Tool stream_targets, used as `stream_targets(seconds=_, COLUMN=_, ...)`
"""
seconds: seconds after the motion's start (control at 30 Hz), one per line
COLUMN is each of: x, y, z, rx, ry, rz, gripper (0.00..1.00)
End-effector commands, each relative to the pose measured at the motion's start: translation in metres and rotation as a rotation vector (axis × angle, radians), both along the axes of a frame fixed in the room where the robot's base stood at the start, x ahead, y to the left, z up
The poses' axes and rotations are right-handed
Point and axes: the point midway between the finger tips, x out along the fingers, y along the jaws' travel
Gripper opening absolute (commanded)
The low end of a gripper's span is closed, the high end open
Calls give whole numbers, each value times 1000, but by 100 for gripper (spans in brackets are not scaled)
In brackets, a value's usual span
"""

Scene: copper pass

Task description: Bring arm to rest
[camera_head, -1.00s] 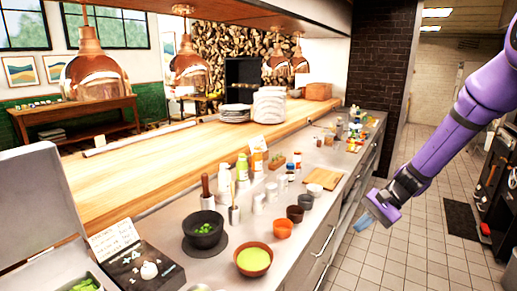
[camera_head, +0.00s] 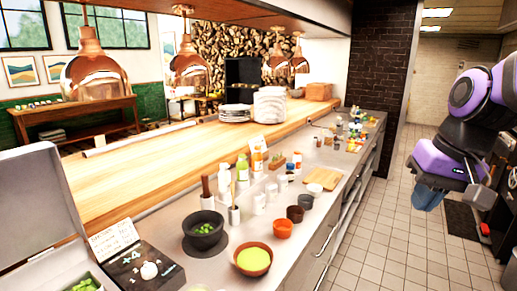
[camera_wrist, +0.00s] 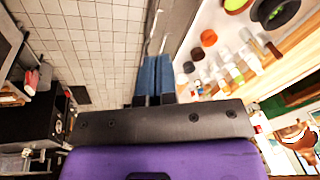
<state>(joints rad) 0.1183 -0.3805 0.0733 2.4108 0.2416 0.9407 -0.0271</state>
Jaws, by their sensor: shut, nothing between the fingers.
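My purple arm is at the right of the head view, folded back over the tiled floor, clear of the counter (camera_head: 312,215). My gripper (camera_head: 428,198) points down there, its blue fingers showing below the dark wrist. In the wrist view my gripper (camera_wrist: 153,75) shows two blue fingers side by side, shut with nothing between them. The fingers touch no object.
The steel counter holds a dark bowl of greens (camera_head: 203,228), a green-filled bowl (camera_head: 253,260), an orange cup (camera_head: 283,228) and a cutting board (camera_head: 322,179). Dark equipment stands at the right edge. The tiled aisle (camera_head: 390,235) is free. Copper lamps (camera_head: 97,75) hang over the pass.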

Motion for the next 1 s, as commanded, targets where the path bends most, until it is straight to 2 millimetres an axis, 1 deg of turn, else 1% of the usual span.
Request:
stream_targets(seconds=0.03, x=-12, y=-1, z=7, rx=-24, ry=-37, rz=15, gripper=0)
stream_targets(seconds=0.2, x=-46, y=-9, z=23, rx=-104, ry=-144, rz=57, gripper=0)
stream_targets(seconds=0.3, x=-64, y=-13, z=29, rx=-143, ry=-199, rz=76, gripper=0)
stream_targets(seconds=0.4, x=-77, y=-17, z=33, rx=-171, ry=-241, rz=90, gripper=0)
stream_targets(seconds=0.5, x=-85, y=-20, z=35, rx=-190, ry=-269, rz=97, gripper=0)
stream_targets(seconds=0.6, x=-88, y=-22, z=36, rx=-198, ry=-281, rz=102, gripper=0)
stream_targets(seconds=1.0, x=-89, y=-22, z=36, rx=-200, ry=-282, rz=102, gripper=0)
